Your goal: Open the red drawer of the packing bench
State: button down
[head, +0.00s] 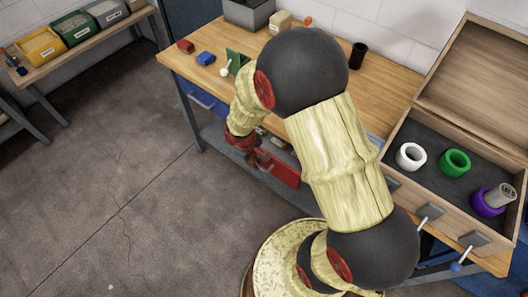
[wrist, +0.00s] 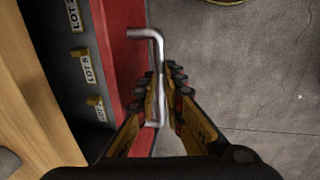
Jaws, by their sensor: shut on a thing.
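The red drawer (head: 284,174) of the packing bench (head: 222,64) stands out from under the bench top, partly open. In the wrist view its red front (wrist: 124,62) runs along the left of the handle, and a dark interior with labelled slots shows between it and the wooden top. The metal bar handle (wrist: 146,33) stands off the front. My gripper (wrist: 164,88) is shut on this handle, one finger on each side of the bar. In the head view my gripper (head: 256,156) is at the left part of the drawer front, and my arm hides much of the bench.
A blue drawer (head: 203,98) sits shut at the bench's left. An open wooden case (head: 409,193) with white, green and purple rings stands at right. A shelf with labelled bins (head: 76,27) is at upper left. The concrete floor (head: 110,190) in front is clear.

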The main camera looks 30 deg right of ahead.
jog(key=s+a+b, duration=0.1)
jog(key=s+a, duration=0.4)
jog(key=a, duration=0.8)
jog(key=shift+a+b, duration=0.25)
jog(key=shift+b, duration=0.05)
jog(key=c, duration=1.9)
grip_release()
jog(key=r, duration=0.4)
jog(key=a+r, duration=0.1)
jog(key=r, duration=0.3)
jog(key=a+r, duration=0.1)
jog(key=r, duration=0.2)
jog(key=shift+s+r, duration=0.35)
jog(key=shift+r, duration=0.05)
